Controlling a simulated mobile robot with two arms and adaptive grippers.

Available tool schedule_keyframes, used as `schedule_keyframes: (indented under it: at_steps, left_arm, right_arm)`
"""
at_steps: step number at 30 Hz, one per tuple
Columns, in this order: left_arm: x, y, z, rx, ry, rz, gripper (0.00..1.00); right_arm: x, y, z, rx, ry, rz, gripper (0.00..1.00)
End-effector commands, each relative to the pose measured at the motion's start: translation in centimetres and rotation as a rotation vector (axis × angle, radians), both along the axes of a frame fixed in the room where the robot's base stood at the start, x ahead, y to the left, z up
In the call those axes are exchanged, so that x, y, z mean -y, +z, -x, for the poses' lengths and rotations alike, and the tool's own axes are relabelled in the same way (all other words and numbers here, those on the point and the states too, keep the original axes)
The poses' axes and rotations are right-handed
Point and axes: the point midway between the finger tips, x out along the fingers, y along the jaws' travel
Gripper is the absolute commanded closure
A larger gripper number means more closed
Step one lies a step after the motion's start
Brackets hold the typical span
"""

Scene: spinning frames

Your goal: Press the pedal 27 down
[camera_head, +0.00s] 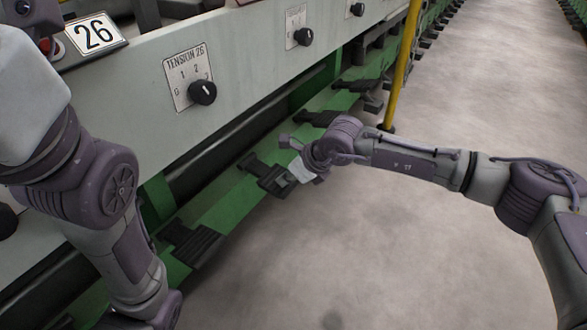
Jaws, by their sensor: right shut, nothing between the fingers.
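A row of dark pedals runs along the green rail at the foot of the frame. One pedal (192,243) is at lower left, another (262,170) is near the middle, and another (318,118) is farther back. No number is readable on the pedals, so I cannot tell which is 27. My right gripper (286,182) is shut and empty, at the outer end of the middle pedal. It partly covers that pedal; I cannot tell whether it touches. My left arm hangs at the left, and its gripper is not visible.
A sign reading 26 (95,33) and a "TENSION 26" plate (181,72) with a black knob (203,92) are on the pale machine panel. A yellow post (404,65) stands behind my right arm. The concrete floor (350,250) at the right is clear.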

Motion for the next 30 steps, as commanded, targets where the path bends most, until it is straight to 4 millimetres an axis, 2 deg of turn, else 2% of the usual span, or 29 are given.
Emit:
schedule_keyframes:
  at_steps: [1,3,16,30]
  left_arm:
    - [0.0,0.9,0.0,0.0,0.0,0.0,0.6]
    - [0.0,1.4,0.0,0.0,0.0,0.0,0.6]
    - [0.0,4.1,0.1,0.002,0.0,0.0,0.6]
    - [0.0,4.2,0.1,0.004,0.0,0.0,0.6]
  right_arm:
    - [0.6,0.7,0.3,0.0,-0.002,0.0,1.0]
    - [1.2,1.1,0.8,0.0,-0.001,0.0,1.0]
    - [4.9,3.1,3.4,0.0,-0.002,0.0,1.0]
    - [5.3,3.1,3.8,0.001,-0.001,0.0,1.0]
